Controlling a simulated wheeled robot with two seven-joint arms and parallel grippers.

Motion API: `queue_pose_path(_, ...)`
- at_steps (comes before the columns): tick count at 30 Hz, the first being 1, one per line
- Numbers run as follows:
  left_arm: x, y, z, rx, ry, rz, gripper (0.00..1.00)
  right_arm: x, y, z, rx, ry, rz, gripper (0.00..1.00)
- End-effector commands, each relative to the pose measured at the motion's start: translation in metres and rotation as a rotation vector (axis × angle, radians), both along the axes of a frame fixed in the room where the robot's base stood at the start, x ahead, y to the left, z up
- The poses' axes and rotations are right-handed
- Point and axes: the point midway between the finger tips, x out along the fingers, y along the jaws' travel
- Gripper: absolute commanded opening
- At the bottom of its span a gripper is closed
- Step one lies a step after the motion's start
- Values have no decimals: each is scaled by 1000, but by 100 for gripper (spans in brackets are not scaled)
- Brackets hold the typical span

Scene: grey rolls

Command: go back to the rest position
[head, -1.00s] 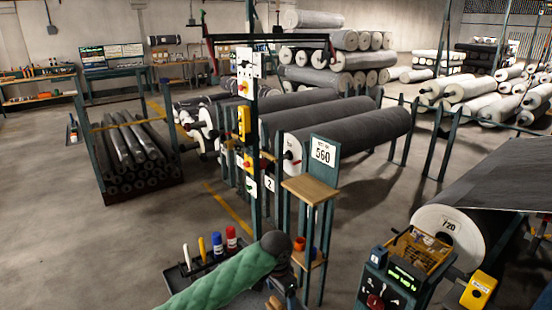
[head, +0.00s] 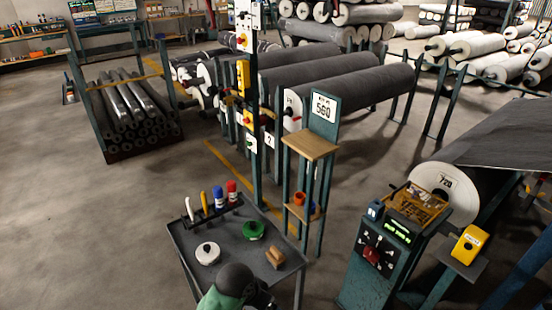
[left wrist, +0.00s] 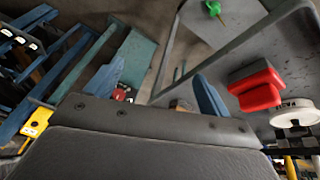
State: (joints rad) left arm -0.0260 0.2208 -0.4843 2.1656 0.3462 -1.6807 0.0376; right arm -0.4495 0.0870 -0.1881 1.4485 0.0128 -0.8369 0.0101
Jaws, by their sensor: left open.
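My left arm, with a green sleeve and a dark rounded joint (head: 236,280), shows at the bottom of the head view, over the near edge of the grey cart (head: 180,237). Its gripper cannot be made out there. In the left wrist view, my left gripper (left wrist: 158,90) has two blue fingers set wide apart, with nothing between them. The cart top (left wrist: 290,50) lies to the right in that view, with a red block (left wrist: 258,88) and a white roll (left wrist: 295,112). My right gripper is not in view.
A wooden-topped stand (head: 310,146) and a control console (head: 372,260) stand to the right. The floor left of the cart is clear.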

Motion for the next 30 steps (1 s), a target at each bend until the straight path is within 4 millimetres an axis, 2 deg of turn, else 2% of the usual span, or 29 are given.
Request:
queue_pose_path(1,-12,8,-3,-4,2,28,81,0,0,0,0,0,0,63)
queue_pose_path(18,-119,122,-15,83,-24,329,81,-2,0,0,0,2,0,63)
queue_pose_path(30,-159,165,-11,149,-30,418,81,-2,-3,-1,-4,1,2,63)
